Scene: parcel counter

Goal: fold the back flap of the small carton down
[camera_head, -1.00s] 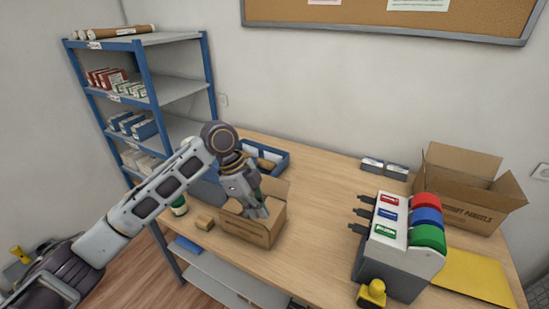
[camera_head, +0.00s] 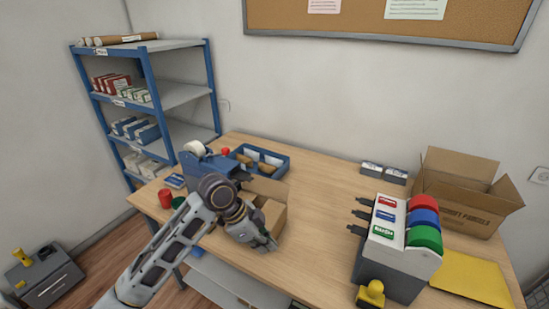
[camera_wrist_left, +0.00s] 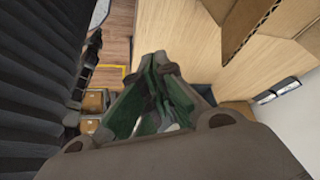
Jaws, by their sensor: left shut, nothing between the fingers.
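The small carton (camera_head: 273,218) stands on the table, partly hidden behind my left wrist and gripper. Its back flap (camera_head: 267,187) shows as a tan panel sticking up at the far side of the carton. My left gripper (camera_head: 268,243) is shut and empty, low at the carton's near side. Whether it touches the carton cannot be told. In the left wrist view the gripper's green-lined fingers (camera_wrist_left: 155,110) hold nothing. Cardboard (camera_wrist_left: 255,22) shows at the top right there; I cannot tell which carton it belongs to. My right gripper is not in view.
A blue tray (camera_head: 283,170) and a tape dispenser (camera_head: 203,161) stand behind the carton. A red cup (camera_head: 165,198) is at the left. The label dispenser (camera_head: 392,272), large open carton (camera_head: 465,218) and yellow envelope (camera_head: 472,278) are at the right. The table's middle is clear.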

